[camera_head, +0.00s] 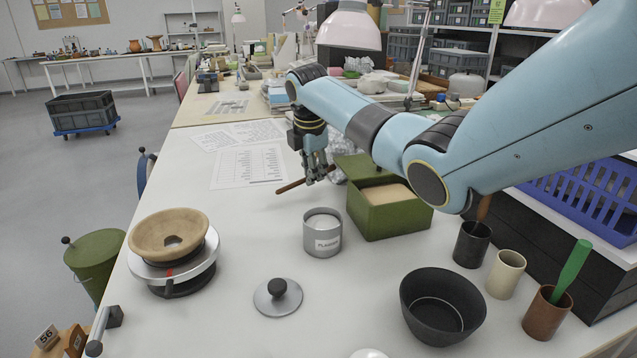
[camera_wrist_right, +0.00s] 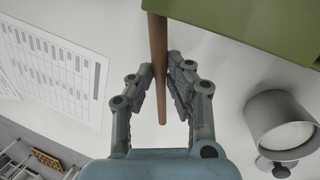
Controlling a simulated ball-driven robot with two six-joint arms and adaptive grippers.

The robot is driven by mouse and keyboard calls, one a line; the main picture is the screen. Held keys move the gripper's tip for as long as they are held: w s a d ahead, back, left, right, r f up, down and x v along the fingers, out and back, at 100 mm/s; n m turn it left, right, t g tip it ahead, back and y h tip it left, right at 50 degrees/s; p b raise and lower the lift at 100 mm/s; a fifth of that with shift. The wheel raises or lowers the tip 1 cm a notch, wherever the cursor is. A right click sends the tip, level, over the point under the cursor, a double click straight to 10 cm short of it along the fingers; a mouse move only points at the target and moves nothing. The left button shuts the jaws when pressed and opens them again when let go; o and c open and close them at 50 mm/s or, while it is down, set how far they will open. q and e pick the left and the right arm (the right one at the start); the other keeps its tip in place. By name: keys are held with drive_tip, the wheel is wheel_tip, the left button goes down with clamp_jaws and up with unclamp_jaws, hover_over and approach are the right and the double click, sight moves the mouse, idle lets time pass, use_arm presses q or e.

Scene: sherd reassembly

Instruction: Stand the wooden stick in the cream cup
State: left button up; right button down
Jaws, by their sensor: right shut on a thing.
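The brown wooden stick (camera_head: 291,186) is held across the fingers of my right gripper (camera_head: 316,177), above the table left of the green box. In the right wrist view the stick (camera_wrist_right: 157,60) runs between the two fingers of the gripper (camera_wrist_right: 167,85), which are shut on it. The cream cup (camera_head: 505,274) stands upright on the table at the right, between a black cup and a brown cup. It is apart from the gripper, and no stick shows in it. My left gripper is not in view.
The green box (camera_head: 390,214) and a lidded-type grey plaster tin (camera_head: 322,235) stand near the gripper. A black bowl (camera_head: 441,305), black cup (camera_head: 472,244) and brown cup (camera_head: 546,312) with a green tool surround the cream cup. A blue crate (camera_head: 590,200) is behind them.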

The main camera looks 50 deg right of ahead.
drive_tip(key=shift+s+d, duration=0.4)
drive_tip(key=shift+d, duration=0.3)
wheel_tip(320, 180, down, 4)
drive_tip(key=shift+r+b, duration=0.15)
drive_tip(key=shift+b, duration=0.4)
drive_tip(key=shift+r, duration=0.1)
drive_tip(key=c, duration=1.7)
unclamp_jaws()
drive_tip(key=o, duration=0.4)
